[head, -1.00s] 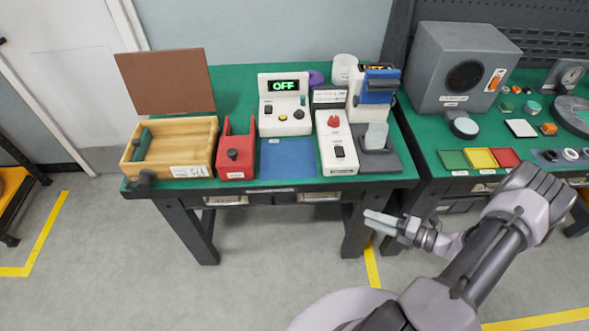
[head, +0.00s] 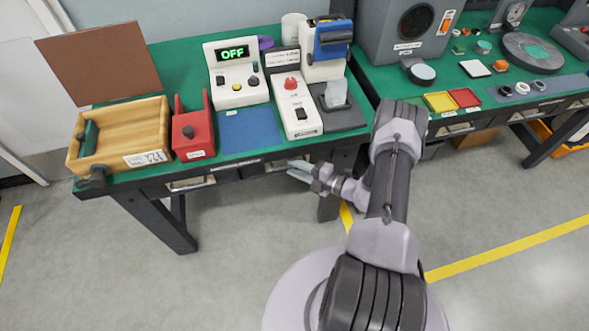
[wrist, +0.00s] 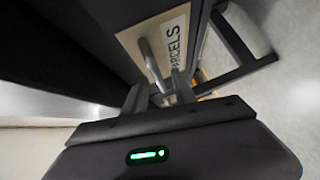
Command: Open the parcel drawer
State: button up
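The parcel drawer's front shows in the wrist view with a pale label (wrist: 172,42) reading "PARCELS" and a metal bar handle (wrist: 150,62). It looks shut. My gripper (wrist: 160,92) has its two fingers apart, with the near end of the handle appearing between them. I cannot tell whether they touch it. In the head view my gripper (head: 298,170) is at the front edge of the green-topped bench (head: 150,188), just below the top, and hides part of the drawer row there.
On the bench stand a wooden box (head: 118,138), a red holder (head: 193,132), a white device reading OFF (head: 238,75) and a white switch box (head: 297,108). A bench leg (head: 328,205) is close to my gripper. The floor (head: 240,240) in front is clear.

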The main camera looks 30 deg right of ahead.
jog(key=shift+w, duration=0.15)
grip_shut()
dwell(1.4)
